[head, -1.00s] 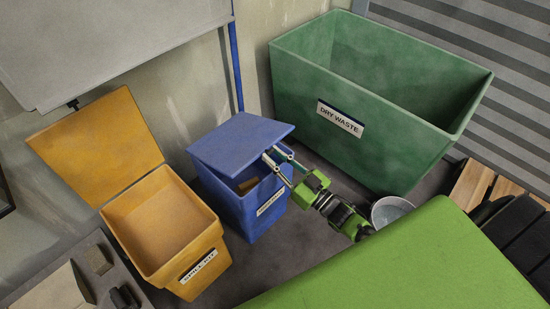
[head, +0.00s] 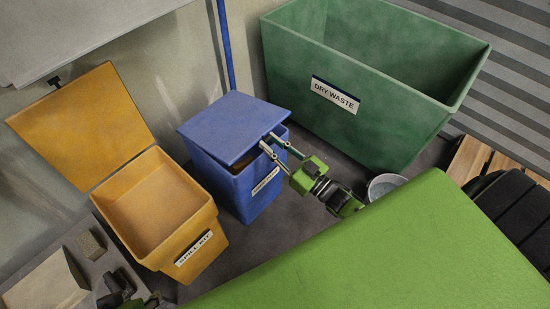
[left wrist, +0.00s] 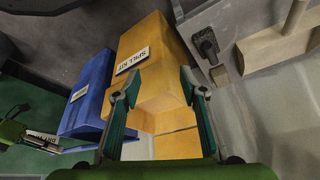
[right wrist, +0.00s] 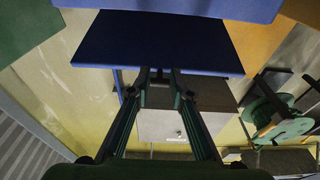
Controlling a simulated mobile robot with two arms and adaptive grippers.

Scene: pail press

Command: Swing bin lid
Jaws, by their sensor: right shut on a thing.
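The blue bin (head: 254,196) stands between the yellow bin and the green bin. Its blue lid (head: 229,126) is tilted, with a narrow gap at the front and something brown just visible inside. My right gripper (head: 274,143) is shut on the lid's right front edge; the lid (right wrist: 157,42) also shows at its fingertips in the right wrist view. My left gripper (left wrist: 158,88) is open and empty, with the yellow bin beyond its fingers; only part of it shows at the bottom left of the head view.
The yellow spill kit bin (head: 190,246) has its lid (head: 83,126) standing open. The green dry waste bin (head: 400,125) is open at the back right. A grey bucket (head: 384,187) stands near my right arm. A grey surface at left holds a small block (head: 92,245).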

